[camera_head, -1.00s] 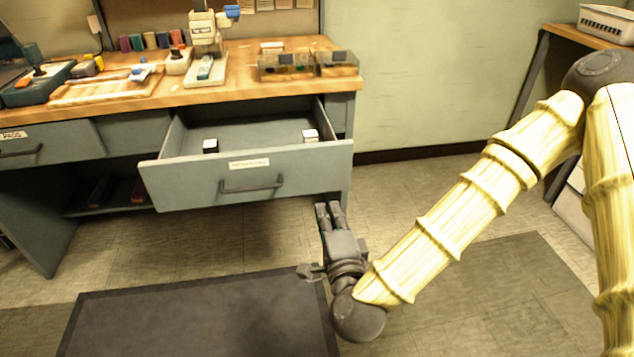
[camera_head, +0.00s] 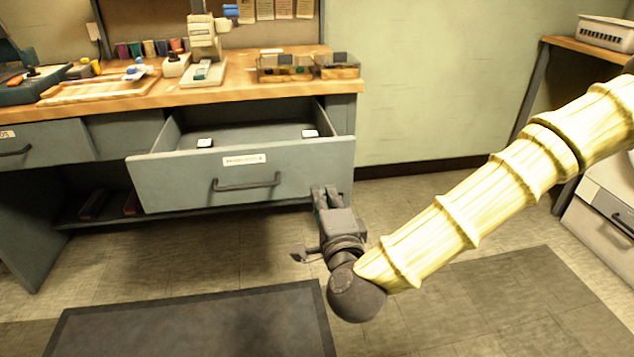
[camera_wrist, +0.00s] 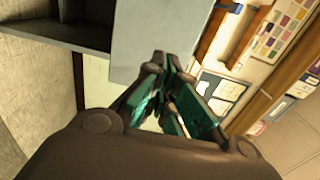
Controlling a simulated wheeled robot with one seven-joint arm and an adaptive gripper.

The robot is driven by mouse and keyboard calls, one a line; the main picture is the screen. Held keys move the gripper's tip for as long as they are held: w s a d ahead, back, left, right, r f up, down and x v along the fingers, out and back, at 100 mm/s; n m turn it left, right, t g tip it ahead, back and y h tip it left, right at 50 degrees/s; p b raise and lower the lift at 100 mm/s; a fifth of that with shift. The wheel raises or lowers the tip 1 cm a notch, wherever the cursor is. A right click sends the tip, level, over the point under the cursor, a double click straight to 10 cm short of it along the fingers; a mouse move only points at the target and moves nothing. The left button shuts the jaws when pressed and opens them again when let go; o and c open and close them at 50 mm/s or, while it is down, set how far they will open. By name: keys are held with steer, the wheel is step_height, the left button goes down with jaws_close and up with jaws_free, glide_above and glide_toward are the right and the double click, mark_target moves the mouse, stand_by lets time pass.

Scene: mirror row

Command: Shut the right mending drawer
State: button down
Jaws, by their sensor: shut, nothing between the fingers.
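The right mending drawer (camera_head: 180,181) is pulled well out of the workbench in the head view. Its grey front carries a pale label and a dark bar handle (camera_head: 246,183). Two small white-topped things lie inside it. My gripper (camera_head: 325,190) is shut and empty, at the lower right corner of the drawer front; whether it touches cannot be told. In the wrist view, my gripper's green-lined fingers (camera_wrist: 168,75) are together in front of a grey panel (camera_wrist: 160,30), which seems to be the drawer front.
The wooden bench top (camera_head: 225,97) carries a sewing machine (camera_head: 205,45), thread spools and clear boxes (camera_head: 285,68). Another drawer (camera_head: 45,145) is at the left. A dark mat (camera_head: 190,325) lies on the floor. The floor right of the bench is open.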

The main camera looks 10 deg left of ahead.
mark_target(314, 165)
steer(key=b+x, duration=0.2)
steer(key=x, duration=0.5)
steer(key=shift+w+a+f, duration=0.1)
steer(key=shift+w+f, duration=0.05)
steer(key=shift+w, duration=0.25)
steer(key=shift+w+a, duration=0.2)
steer(key=shift+w, duration=0.4)
